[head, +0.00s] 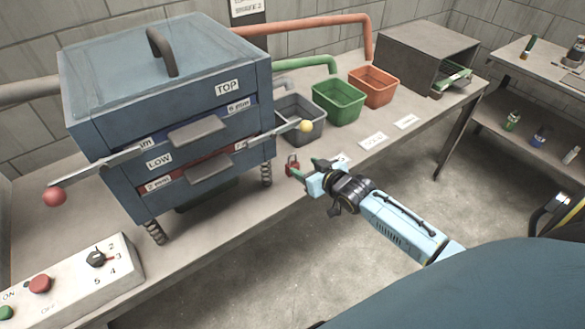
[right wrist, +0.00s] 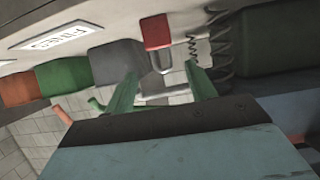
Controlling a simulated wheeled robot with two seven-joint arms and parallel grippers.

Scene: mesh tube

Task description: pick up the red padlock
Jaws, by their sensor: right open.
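The red padlock (head: 293,165) stands near the front edge of the bench, just right of the blue sieve machine's spring leg. In the right wrist view the padlock (right wrist: 156,32) shows its red body and grey shackle, beyond the fingertips and roughly centred between them. My right gripper (head: 313,171) is open, just right of the padlock and apart from it. Its green fingers (right wrist: 161,88) are spread with nothing between them. My left gripper is out of view.
Grey (head: 300,122), green (head: 338,100) and orange (head: 372,86) bins stand behind. A control box (head: 75,275) sits at front left. The floor right of the bench is clear.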

